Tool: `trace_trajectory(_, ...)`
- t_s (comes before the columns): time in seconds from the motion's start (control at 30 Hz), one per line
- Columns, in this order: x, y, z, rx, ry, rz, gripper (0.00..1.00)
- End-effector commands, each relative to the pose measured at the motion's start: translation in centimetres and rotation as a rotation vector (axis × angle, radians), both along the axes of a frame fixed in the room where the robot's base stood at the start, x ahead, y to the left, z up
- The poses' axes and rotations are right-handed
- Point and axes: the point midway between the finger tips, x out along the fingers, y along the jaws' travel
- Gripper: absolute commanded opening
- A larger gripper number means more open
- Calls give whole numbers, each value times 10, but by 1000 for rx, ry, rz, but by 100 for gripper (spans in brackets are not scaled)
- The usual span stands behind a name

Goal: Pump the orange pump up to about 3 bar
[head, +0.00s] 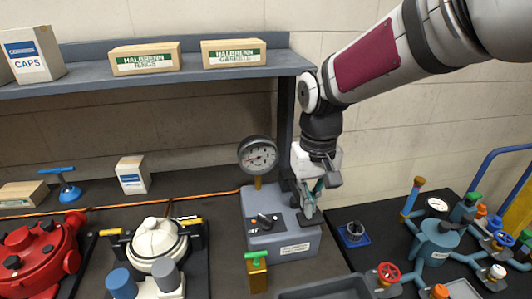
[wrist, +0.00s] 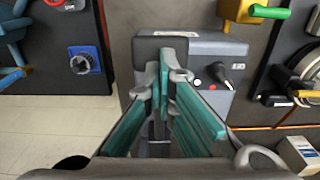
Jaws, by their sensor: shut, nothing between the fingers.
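A grey box unit (head: 284,244) with a black knob (head: 264,221) stands on the dark bench, and a round gauge (head: 258,155) rises at its back. An orange hose (head: 215,194) runs left from it; I see no orange pump body. The gauge reading is too small to tell. My gripper (head: 313,204) is shut and empty, pointing down over the unit's right end. In the wrist view, the teal-padded fingers (wrist: 168,62) meet in front of a dark grey pad (wrist: 161,42) on the unit (wrist: 208,44). I cannot tell whether they touch it.
A yellow block with a green handle (head: 257,270) stands in front of the unit. A blue-based socket (head: 353,235) and blue pipework (head: 436,242) are on the right. A white-lidded pot (head: 158,238) and a red housing (head: 40,252) are left. A shelf (head: 180,77) holds boxes above.

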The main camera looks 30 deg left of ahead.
Motion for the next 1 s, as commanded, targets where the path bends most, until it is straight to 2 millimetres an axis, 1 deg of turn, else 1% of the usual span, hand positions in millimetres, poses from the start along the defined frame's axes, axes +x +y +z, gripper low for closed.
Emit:
trace_trajectory(0.1,-2,-1,11,-1,2,-1,0)
trace_trajectory(0.5,-2,-1,43,-2,2,-2,0)
trace_trajectory(0.6,-1,-1,46,-2,2,-1,0)
trace_trajectory(1.0,0,-1,45,-1,2,-1,0)
